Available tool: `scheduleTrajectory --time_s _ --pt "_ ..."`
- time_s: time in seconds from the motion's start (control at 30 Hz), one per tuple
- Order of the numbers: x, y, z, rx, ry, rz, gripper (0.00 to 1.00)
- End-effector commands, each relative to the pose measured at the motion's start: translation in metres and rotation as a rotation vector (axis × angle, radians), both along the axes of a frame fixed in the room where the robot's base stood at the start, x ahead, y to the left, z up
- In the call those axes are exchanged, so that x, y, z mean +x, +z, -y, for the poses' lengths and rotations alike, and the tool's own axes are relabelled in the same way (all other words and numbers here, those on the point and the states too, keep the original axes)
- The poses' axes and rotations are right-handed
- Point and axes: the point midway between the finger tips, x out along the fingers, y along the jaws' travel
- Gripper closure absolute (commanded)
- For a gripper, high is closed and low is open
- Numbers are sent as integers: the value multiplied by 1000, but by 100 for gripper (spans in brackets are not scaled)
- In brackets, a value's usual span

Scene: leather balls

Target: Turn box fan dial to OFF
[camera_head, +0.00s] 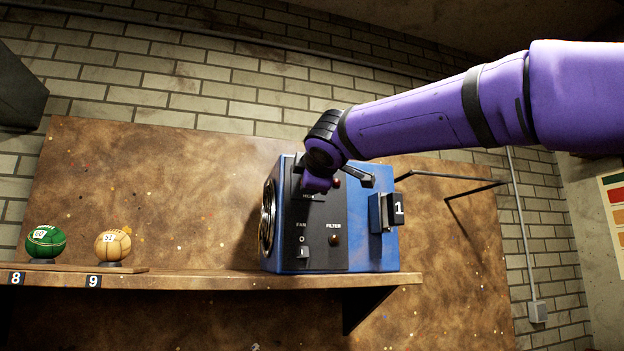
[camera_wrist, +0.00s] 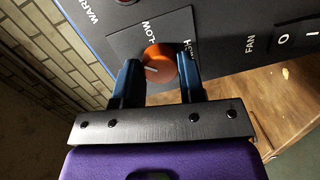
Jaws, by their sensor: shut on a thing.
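The blue box fan (camera_head: 372,256) stands on a wooden shelf, with a black control panel and a round opening on its left side. The orange dial (camera_wrist: 160,64) sits on the panel in the wrist view, near the labels LOW and HIGH. A short white mark on the dial lies toward its left side. No OFF label is readable. My gripper (camera_wrist: 158,72) has its two blue fingers on either side of the dial and is shut on it. In the head view my gripper (camera_head: 320,180) covers the upper panel and hides the dial.
The FAN switch (camera_head: 303,248) and FILTER button (camera_head: 334,240) are below my gripper. A black tag marked 1 (camera_head: 397,208) is on the fan's right side. A green ball (camera_head: 46,241) and a tan ball (camera_head: 113,245) rest on the shelf (camera_head: 190,281) at left, with bare shelf between.

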Motion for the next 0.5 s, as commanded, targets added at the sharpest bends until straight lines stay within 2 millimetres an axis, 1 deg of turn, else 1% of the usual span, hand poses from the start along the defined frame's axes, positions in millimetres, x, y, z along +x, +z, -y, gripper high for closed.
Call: scheduleTrajectory --time_s 0.2,0.5 --pt "0 -2 -1 -198 1 55 87" --pt "0 -3 -1 -451 1 127 87"
